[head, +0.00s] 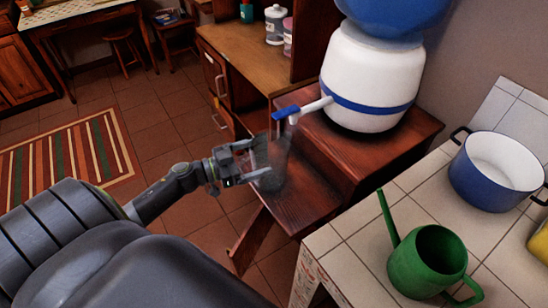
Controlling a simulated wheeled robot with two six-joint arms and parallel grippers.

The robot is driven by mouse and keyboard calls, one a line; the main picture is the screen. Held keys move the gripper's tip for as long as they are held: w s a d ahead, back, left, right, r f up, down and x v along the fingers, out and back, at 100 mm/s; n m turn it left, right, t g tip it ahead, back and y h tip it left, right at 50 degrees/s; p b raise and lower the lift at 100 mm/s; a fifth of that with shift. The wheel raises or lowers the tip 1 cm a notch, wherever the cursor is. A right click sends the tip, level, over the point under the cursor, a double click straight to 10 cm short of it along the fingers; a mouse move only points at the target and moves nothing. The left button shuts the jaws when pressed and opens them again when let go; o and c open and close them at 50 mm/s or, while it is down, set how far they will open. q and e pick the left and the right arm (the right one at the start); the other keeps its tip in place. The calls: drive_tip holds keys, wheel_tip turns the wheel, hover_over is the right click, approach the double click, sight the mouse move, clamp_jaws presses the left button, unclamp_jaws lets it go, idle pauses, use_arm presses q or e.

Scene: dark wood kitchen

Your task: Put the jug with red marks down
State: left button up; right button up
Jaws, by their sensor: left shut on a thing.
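My left gripper (250,161) reaches in from the left, low over the wooden stand. It is shut on a dark, see-through vessel (270,163), which looks like the jug. The vessel is just below the blue-handled tap (302,108) of the white water dispenser. Its outline is faint, and I cannot make out red marks on it. I cannot tell whether its base touches the stand (305,200). My right gripper is not in view.
The water dispenser (362,78) stands on the stand's raised step. On the tiled counter at the right are a green watering can (420,265) and a blue pot (485,185). A wooden cabinet (245,55) stands behind. The stand's lower front is clear.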

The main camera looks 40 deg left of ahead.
sight(287, 147)
use_arm(q)
drive_tip(key=x, duration=0.4)
drive_tip(key=shift+w+d+p, duration=0.2)
drive_tip(key=shift+w+p, duration=0.1)
drive_tip(key=shift+w, duration=0.05)
drive_tip(key=shift+w+d+r, duration=0.2)
drive_tip(key=shift+w+d, duration=0.15)
drive_tip(key=shift+w, duration=0.1)
drive_tip(key=shift+s+a+f+b, duration=0.1)
drive_tip(key=shift+f+b, duration=0.2)
drive_tip(key=shift+f, duration=1.75)
drive_tip(key=o, duration=1)
drive_tip(key=shift+o, duration=0.2)
